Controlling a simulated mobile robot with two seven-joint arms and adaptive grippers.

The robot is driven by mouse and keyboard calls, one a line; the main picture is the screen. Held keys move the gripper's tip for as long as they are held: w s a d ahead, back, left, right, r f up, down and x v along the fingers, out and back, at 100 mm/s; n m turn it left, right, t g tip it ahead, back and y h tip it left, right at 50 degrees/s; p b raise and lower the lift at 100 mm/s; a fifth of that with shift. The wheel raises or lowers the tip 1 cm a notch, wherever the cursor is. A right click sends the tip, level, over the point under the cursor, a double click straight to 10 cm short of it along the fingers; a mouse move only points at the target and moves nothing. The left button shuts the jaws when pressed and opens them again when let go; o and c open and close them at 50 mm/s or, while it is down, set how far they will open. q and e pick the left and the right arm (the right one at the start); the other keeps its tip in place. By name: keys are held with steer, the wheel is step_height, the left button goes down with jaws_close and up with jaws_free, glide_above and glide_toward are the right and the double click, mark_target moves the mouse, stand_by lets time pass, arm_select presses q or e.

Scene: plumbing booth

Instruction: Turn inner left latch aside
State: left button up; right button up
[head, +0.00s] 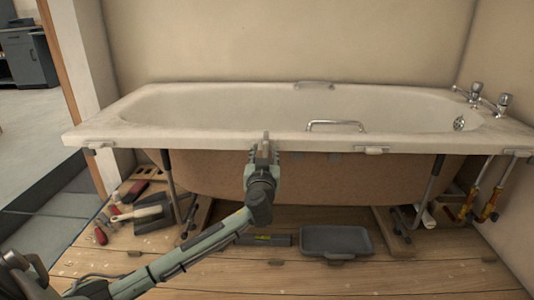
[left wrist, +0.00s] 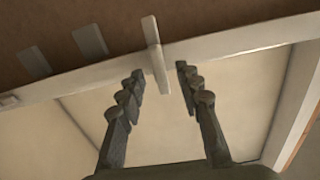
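The inner left latch (left wrist: 153,45) is a narrow pale bar standing across the tub's rim edge (left wrist: 230,42) in the left wrist view. In the head view it shows as a small upright piece (head: 266,136) at the front rim of the white bathtub (head: 220,140). My left gripper (head: 264,152) is just below and in front of it. In the left wrist view my left gripper (left wrist: 160,72) is open, with one finger on each side of the latch's lower end and gaps visible. Whether the fingertips reach past it is hard to tell. My right gripper is not in view.
Other latches sit on the front rim at far left (head: 97,146), right of centre (head: 370,150) and far right (head: 520,153). A grey tray (head: 336,240) and hand tools (head: 130,212) lie on the wooden floor. Orange-handled tools (head: 490,207) are at right.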

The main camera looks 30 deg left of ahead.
mark_target(266, 149)
arm_select(q)
steer(key=shift+x, duration=1.05)
steer(key=shift+c, duration=0.2)
steer(key=shift+d, duration=0.1)
jaws_close()
